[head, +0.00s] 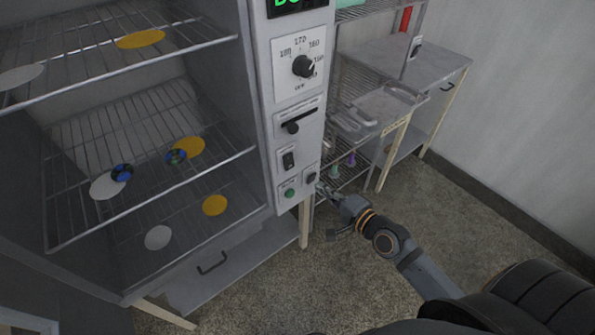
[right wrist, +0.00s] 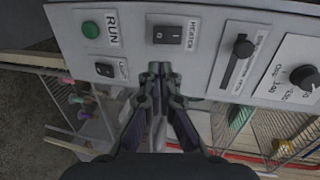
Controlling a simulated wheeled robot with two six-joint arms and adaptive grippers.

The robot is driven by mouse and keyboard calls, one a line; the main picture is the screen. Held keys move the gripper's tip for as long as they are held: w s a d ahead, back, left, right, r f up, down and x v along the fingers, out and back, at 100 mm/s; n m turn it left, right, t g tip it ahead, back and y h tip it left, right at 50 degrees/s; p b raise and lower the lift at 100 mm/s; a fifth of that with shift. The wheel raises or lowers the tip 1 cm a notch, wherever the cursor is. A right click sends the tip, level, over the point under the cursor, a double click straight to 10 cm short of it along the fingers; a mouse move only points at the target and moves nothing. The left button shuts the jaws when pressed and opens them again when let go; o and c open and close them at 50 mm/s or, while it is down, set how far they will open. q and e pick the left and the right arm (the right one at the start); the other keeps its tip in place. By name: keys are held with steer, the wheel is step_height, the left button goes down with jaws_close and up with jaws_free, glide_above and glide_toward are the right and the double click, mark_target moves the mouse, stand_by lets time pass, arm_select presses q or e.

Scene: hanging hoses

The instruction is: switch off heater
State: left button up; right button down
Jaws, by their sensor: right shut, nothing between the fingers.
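The heater switch (head: 289,160) is a black rocker on the light grey control panel of the oven cabinet. In the right wrist view the rocker (right wrist: 167,35) carries the label HEATER beside it. My right gripper (head: 322,190) is beside the panel's lower right edge in the head view, shut and empty. In the right wrist view its closed fingertips (right wrist: 160,70) point at the panel close to the rocker, with the rocker just above them. I cannot tell whether they touch the panel. My left gripper is not in view.
Close by on the panel are the green RUN button (head: 290,193), the LIGHT switch (right wrist: 105,70), a slider (head: 292,127) and a dial (head: 304,66). The open cabinet has wire racks (head: 100,215) with coloured discs. A wire shelf and bench (head: 380,105) stand right of the panel.

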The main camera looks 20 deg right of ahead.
mark_target(291, 165)
steer(key=x, duration=1.2)
steer(key=shift+w, duration=0.1)
